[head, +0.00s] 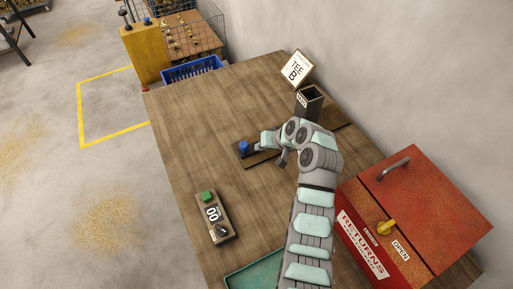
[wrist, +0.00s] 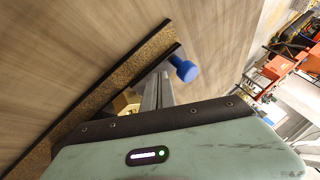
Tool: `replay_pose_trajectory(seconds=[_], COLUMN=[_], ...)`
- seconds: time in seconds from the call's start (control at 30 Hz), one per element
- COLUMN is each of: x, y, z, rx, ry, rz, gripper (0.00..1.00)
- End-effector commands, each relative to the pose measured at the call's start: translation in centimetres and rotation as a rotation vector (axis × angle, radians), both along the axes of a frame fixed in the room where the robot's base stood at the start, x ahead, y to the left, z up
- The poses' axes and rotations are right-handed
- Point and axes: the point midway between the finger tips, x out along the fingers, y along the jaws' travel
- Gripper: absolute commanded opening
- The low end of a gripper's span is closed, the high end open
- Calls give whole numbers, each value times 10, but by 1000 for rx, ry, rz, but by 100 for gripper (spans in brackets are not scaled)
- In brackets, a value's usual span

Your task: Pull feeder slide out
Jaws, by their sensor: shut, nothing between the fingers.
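The feeder slide shows as a flat brown strip (head: 260,159) with a blue knob (head: 244,147) at its left end, on the wooden table. The blue knob (wrist: 186,69) also shows in the wrist view, just beyond the fingers. My gripper (head: 264,141) is close to the right of the knob, above the slide. In the wrist view, my fingers (wrist: 157,90) are shut with nothing between them. Whether they touch the knob is unclear. A dark-edged track (wrist: 108,82) runs diagonally there, with a brass-coloured piece (wrist: 125,102) partly hidden by my gripper.
A dark hopper (head: 309,103) and a "TEE B" sign (head: 297,69) stand behind my arm. A counter box with a green button (head: 213,215) lies front left. A red returns box (head: 415,210) stands at right, a blue crate (head: 192,70) at the far end. The table's left part is clear.

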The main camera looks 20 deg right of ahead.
Motion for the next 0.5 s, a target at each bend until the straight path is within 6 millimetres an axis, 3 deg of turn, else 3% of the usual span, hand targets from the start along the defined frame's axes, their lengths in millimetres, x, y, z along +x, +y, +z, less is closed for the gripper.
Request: replay_pose_trajectory(seconds=[0.07, 0.5], x=[-2, -45], y=[-13, -37], z=[-2, 66], rx=[-3, -4], ry=[-2, 0], rz=[0, -1], gripper=[0, 0])
